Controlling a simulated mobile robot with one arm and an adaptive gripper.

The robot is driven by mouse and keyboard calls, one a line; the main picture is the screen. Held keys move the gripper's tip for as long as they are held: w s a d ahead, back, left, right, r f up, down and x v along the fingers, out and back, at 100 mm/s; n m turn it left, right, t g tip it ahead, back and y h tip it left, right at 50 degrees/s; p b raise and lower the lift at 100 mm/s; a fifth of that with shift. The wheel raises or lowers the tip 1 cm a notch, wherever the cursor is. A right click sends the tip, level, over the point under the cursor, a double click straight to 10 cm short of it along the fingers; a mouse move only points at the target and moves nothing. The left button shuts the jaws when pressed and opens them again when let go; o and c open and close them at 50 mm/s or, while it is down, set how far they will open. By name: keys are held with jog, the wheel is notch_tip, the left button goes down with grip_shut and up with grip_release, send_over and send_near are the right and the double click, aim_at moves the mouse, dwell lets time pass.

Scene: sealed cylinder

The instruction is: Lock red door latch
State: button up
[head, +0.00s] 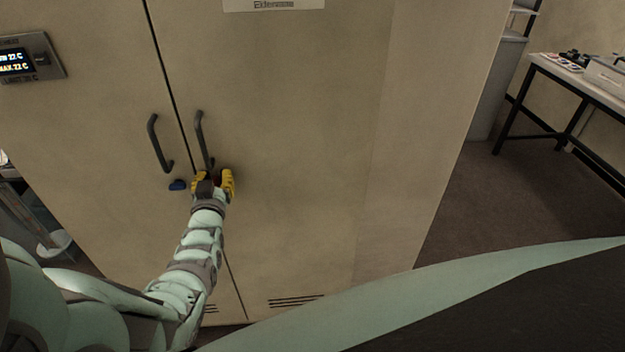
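A tan two-door cabinet (290,150) stands in front of me, with two dark handles on either side of its door seam. My gripper (214,180), with yellow fingers, is at the right door just below the right handle (201,138). A small dark red patch, likely the red latch (217,179), shows between the fingers. The fingers hide most of it, so its turn position is not visible. The fingers are apart around it; whether they touch it I cannot tell. A blue latch (178,185) sits left of my gripper, below the left handle (157,143).
A display panel (28,60) is on the left door. A label (273,4) is at the top of the right door, and vent slots (295,301) are low down. A table (590,85) with items stands at the right, with open floor before it.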

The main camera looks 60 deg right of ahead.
jog(key=shift+s, duration=0.1)
grip_shut()
jog(key=shift+f+b, duration=0.2)
jog(key=shift+b, duration=0.15)
jog(key=n+b, duration=0.1)
jog(key=b, duration=0.3)
jog(key=n+b, duration=0.2)
jog(key=b, duration=0.2)
jog(key=shift+w+a+f, duration=0.1)
jog(key=shift+w+a, duration=0.1)
jog(key=shift+w, duration=0.1)
jog(key=n+b, duration=0.1)
jog(key=b, duration=0.1)
jog(key=n+b, duration=0.1)
jog(key=b, duration=0.1)
jog(key=n+b, duration=0.2)
jog(key=shift+w+a+f, duration=0.25)
jog(key=n+b, duration=0.1)
jog(key=n, duration=0.2)
jog(key=n+b, duration=0.2)
jog(key=n, duration=0.2)
jog(key=n+b, duration=0.1)
jog(key=n, duration=0.3)
jog(key=shift+w+a+f, duration=0.15)
jog(key=shift+w+f, duration=0.05)
jog(key=shift+f, duration=0.2)
